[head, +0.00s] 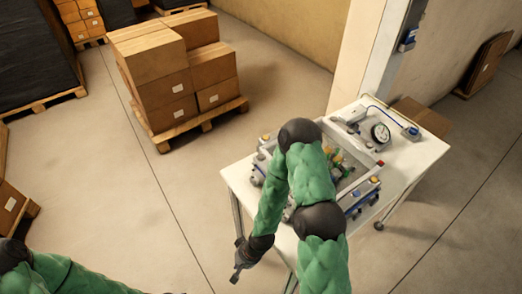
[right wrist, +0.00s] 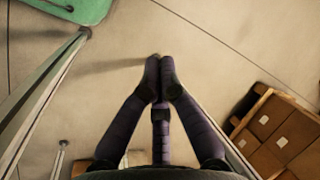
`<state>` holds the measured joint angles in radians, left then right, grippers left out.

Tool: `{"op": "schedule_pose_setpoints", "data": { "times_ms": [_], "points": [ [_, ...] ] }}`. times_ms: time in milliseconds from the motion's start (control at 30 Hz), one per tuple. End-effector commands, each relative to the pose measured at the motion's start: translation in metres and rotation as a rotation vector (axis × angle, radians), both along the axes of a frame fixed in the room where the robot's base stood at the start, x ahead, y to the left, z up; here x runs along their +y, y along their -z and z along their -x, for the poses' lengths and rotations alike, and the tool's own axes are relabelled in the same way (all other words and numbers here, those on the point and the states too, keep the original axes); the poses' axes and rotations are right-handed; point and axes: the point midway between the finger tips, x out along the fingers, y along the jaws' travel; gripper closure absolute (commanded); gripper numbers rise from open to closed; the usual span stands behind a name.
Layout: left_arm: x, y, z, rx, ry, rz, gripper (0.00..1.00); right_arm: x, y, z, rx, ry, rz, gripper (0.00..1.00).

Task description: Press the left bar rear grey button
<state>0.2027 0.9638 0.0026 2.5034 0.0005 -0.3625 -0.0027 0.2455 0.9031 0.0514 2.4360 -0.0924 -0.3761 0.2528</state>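A white table (head: 418,152) holds a machine. The left bar (head: 257,157) of buttons shows at the table's left side, with a yellow button (head: 265,138) near its far end. My right arm hides much of the left bar, and I cannot make out the rear grey button. My right gripper (head: 238,271) hangs off the table's left front side, pointing down and apart from the bar. In the right wrist view its fingertips (right wrist: 160,76) meet with nothing between them. My left arm comes in at the lower left; its gripper is outside the picture.
A right bar (head: 362,194) with coloured buttons stands on the table's right side. A round gauge (head: 380,133) sits behind. Stacked boxes (head: 160,75) on a pallet stand at back left. A pale pillar (head: 361,55) rises behind the table.

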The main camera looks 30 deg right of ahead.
Motion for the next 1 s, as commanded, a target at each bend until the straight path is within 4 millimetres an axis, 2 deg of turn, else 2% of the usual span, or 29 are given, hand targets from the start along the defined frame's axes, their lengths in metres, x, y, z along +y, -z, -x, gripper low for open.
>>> {"op": "schedule_pose_setpoints", "data": {
  "times_ms": [33,467,1000],
  "points": [
    [0.000,-0.018,0.000,0.000,0.000,0.000,0.60,-0.005,-0.019,-0.009,-0.007,0.049,-0.006,1.00],
    [0.000,-0.093,0.000,0.000,0.000,0.000,0.60,-0.045,-0.108,-0.074,-0.035,0.463,-0.102,1.00],
    [0.000,-0.188,0.000,0.000,0.000,0.000,0.60,-0.110,-0.231,-0.141,-0.056,0.943,-0.283,1.00]
  ]
}}
